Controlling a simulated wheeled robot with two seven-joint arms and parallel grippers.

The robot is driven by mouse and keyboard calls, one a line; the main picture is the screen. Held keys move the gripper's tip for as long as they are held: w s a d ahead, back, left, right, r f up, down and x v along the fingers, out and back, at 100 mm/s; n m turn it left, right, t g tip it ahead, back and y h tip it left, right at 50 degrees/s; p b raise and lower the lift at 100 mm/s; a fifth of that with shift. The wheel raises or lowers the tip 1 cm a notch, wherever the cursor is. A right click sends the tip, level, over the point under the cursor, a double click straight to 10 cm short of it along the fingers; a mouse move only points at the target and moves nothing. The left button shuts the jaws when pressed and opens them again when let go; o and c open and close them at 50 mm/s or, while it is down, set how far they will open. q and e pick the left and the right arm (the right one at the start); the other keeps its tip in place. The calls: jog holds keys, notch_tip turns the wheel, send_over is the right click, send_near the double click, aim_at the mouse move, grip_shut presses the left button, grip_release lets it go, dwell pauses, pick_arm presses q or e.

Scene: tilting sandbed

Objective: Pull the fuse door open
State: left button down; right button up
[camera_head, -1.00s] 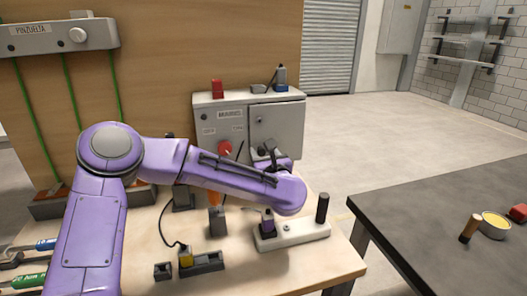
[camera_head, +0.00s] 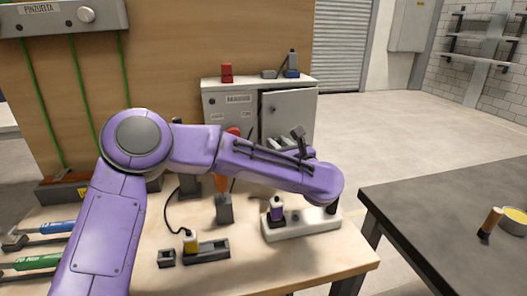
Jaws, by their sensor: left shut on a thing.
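The fuse door (camera_head: 291,108) is a grey panel on the right half of the grey cabinet (camera_head: 228,102) at the back of the workbench. A small dark knob or lock shows near its upper left. My left gripper (camera_head: 296,137) is at the door's lower part, shut on a part of the door. My purple wrist and forearm cover the bottom of the door and part of the cabinet front. How far the door stands from its frame is hard to tell. My right gripper is not in view.
A white block (camera_head: 302,229) with a purple-and-white piece stands on the bench below my forearm. A yellow plug (camera_head: 190,241) with a black cord is to its left. A red block (camera_head: 227,72) sits on the cabinet. A dark table (camera_head: 450,215) is at the right.

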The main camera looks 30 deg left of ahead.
pick_arm(q)
jog(key=d+g, duration=0.1)
jog(key=d+n+g+y+b, duration=0.1)
jog(key=d+n+g, duration=0.1)
jog(key=shift+s+f+y, duration=0.1)
jog(key=shift+s+y, duration=0.15)
jog(key=shift+y, duration=0.05)
jog(key=shift+d+n+g+y+b, duration=0.5)
jog(key=shift+d+n+g, duration=0.75)
jog(key=shift+g, duration=0.25)
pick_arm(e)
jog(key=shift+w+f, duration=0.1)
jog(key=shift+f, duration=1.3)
pick_arm(q)
jog(key=shift+r, duration=0.2)
jog(key=c, duration=0.9)
grip_release()
jog(key=b+v, duration=0.1)
jog(key=v, duration=0.9)
jog(key=shift+d, duration=0.3)
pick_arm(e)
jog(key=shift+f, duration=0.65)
